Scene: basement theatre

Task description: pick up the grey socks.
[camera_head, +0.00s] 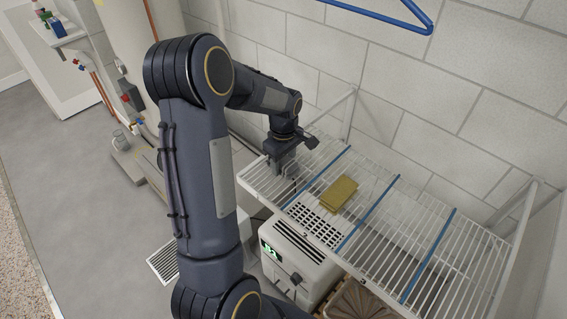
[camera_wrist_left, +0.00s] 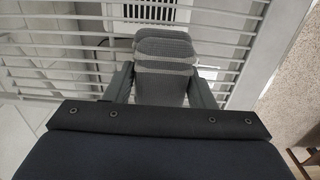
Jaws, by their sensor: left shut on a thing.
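The grey socks (camera_wrist_left: 164,52) show in the left wrist view as a folded grey knit bundle with pale stripes. They sit between the two fingers of my left gripper (camera_wrist_left: 163,82), which is shut on them. In the head view my left gripper (camera_head: 283,158) is at the left end of the white wire shelf (camera_head: 420,243), against the wall. The socks are mostly hidden there by the gripper and arm. I cannot tell whether the socks still touch the shelf wires. My right gripper is not in view.
Blue strips cross the shelf. A white dehumidifier-like box (camera_head: 300,262) stands below. A blue hanger (camera_head: 385,14) hangs above.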

